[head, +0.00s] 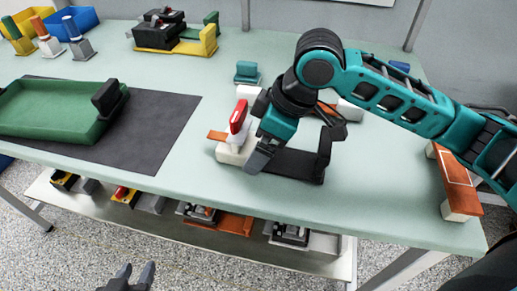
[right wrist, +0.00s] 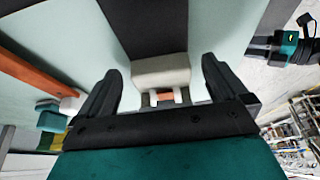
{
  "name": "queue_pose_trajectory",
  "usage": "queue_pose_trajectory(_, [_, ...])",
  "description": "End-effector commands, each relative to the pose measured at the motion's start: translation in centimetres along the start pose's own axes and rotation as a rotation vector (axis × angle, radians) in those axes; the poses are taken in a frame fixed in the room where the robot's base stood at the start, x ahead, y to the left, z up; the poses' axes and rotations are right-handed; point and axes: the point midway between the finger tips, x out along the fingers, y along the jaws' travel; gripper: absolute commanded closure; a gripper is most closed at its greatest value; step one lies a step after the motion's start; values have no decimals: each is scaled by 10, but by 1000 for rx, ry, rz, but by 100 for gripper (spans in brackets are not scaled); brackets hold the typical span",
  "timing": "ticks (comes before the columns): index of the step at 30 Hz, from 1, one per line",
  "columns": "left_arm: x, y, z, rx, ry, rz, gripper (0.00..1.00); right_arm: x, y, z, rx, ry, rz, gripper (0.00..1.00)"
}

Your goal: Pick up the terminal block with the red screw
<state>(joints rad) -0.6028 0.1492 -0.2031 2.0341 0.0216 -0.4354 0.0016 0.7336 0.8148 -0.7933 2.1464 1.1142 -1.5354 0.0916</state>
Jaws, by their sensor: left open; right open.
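I cannot single out a terminal block with a red screw. In the head view a white block (head: 232,153) carries a red upright part (head: 238,116), with an orange strip (head: 217,135) at its left. My right gripper (head: 293,148) is low over the table just right of it, above a black plate (head: 293,168). In the right wrist view the right gripper (right wrist: 160,88) is open, with an off-white block (right wrist: 160,70) ahead between its fingers; contact cannot be told. My left gripper (head: 140,275) is open and empty, in front of the table at the bottom edge.
A green tray (head: 45,112) lies on a dark mat (head: 165,120) at left. Yellow and blue bins (head: 72,22) and several handled pieces stand at the back left. A teal block (head: 246,72) stands behind. An orange bar on white blocks (head: 455,183) is at right. A lower shelf holds devices.

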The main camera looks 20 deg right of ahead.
Motion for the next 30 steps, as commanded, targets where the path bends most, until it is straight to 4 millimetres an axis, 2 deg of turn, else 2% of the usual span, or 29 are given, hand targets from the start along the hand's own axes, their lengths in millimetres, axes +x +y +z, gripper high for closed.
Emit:
queue_pose_trajectory(2, [0,0,-1,1,1,0,57,0,0,0,0,0,0,4])
queue_pose_trajectory(25, [1,-4,4,1,-6,-8,57,0,0,0,0,0,0,78])
queue_pose_trajectory(30, [1,-4,4,1,-6,-8,57,-2,0,-1,-1,3,2,78])
